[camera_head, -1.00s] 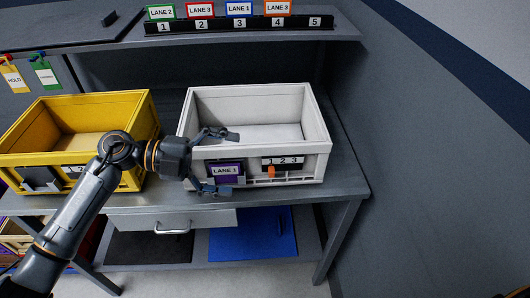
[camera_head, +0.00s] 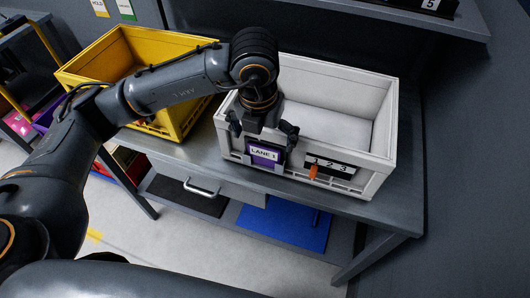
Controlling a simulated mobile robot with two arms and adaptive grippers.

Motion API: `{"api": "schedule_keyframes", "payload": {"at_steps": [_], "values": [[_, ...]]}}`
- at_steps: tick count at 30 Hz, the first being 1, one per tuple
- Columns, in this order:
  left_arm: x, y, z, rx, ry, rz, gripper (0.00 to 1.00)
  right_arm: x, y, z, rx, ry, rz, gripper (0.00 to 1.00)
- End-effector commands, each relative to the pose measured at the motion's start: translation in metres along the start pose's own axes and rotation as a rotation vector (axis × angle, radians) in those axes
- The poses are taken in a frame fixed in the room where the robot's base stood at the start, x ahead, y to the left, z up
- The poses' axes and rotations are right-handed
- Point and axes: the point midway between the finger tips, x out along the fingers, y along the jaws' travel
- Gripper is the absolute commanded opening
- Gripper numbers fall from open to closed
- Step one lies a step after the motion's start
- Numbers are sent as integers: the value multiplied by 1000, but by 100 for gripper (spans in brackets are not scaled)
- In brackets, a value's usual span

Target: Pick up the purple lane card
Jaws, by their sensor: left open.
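The purple lane card (camera_head: 265,154), with a white "LANE 1" label, sits in a holder on the front of the white crate (camera_head: 381,116). My left gripper (camera_head: 262,130) is right at the card's top edge, with one finger on each side of it. Its fingers are open; I cannot tell whether they touch the card. The wrist hides part of the crate's front left rim. My right gripper is not in view.
The white crate stands on a grey workbench (camera_head: 205,150), beside a yellow crate (camera_head: 105,52). A "1 2 3" strip (camera_head: 330,164) with an orange slider (camera_head: 313,172) is right of the card. A blue mat (camera_head: 290,226) lies on the lower shelf.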

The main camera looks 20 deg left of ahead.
Motion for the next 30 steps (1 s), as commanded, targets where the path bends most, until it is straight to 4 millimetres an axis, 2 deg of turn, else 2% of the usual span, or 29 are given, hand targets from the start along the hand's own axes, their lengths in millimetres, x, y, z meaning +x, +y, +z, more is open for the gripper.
{"api": "schedule_keyframes", "payload": {"at_steps": [5,10,15,23,30], "values": [[11,1,0,-1,3,1,100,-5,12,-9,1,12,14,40],[34,3,-2,-2,6,2,100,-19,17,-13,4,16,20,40],[56,2,-1,0,2,1,100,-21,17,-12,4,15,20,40],[59,2,-1,0,0,0,100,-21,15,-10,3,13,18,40],[59,2,-1,-1,-1,0,53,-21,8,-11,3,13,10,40]]}}
